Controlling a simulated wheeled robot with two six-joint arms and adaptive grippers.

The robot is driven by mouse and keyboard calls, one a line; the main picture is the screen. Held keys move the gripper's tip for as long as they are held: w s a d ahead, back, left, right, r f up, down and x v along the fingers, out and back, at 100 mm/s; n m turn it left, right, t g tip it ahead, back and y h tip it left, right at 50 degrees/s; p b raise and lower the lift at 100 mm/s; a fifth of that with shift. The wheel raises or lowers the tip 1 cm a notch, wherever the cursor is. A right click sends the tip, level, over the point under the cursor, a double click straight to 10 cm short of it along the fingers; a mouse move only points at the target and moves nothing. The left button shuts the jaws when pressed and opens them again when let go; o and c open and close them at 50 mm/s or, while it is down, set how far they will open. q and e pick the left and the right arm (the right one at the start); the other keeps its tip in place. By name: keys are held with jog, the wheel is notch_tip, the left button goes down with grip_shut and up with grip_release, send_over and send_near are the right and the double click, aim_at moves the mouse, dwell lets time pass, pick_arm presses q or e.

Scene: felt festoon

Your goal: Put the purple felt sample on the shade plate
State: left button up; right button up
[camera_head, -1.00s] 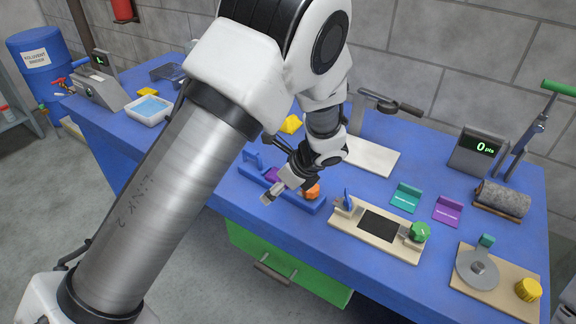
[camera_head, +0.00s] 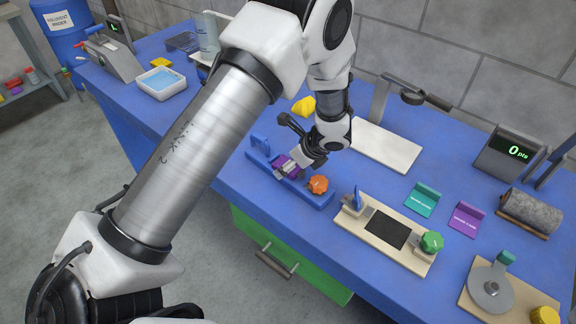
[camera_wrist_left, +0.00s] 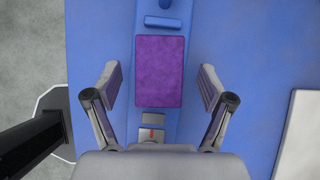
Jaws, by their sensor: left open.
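The purple felt sample (camera_wrist_left: 159,70) lies flat on a blue holder (camera_wrist_left: 151,125) in the left wrist view. In the head view the purple felt sample (camera_head: 284,161) is partly hidden by my left gripper (camera_head: 287,171). My left gripper (camera_wrist_left: 160,88) is open, with one finger on each side of the sample and a gap on both sides. I cannot tell whether it touches the sample. No plate label is readable; a small purple plate (camera_head: 467,219) and a teal plate (camera_head: 424,200) lie to the right. My right gripper is not in view.
An orange knob (camera_head: 318,184) sits on the holder's right part. A wooden fixture (camera_head: 376,238) with a dark pad and green knob stands to its right. A white board (camera_head: 386,146) lies under a stand behind. A grey roll (camera_head: 533,210) and display (camera_head: 510,152) are at right.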

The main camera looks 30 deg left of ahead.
pick_arm(q)
jog(key=shift+s+r, duration=0.1)
jog(key=shift+s, duration=0.1)
jog(key=c, duration=0.4)
jog(key=shift+d, duration=0.1)
jog(key=c, duration=0.8)
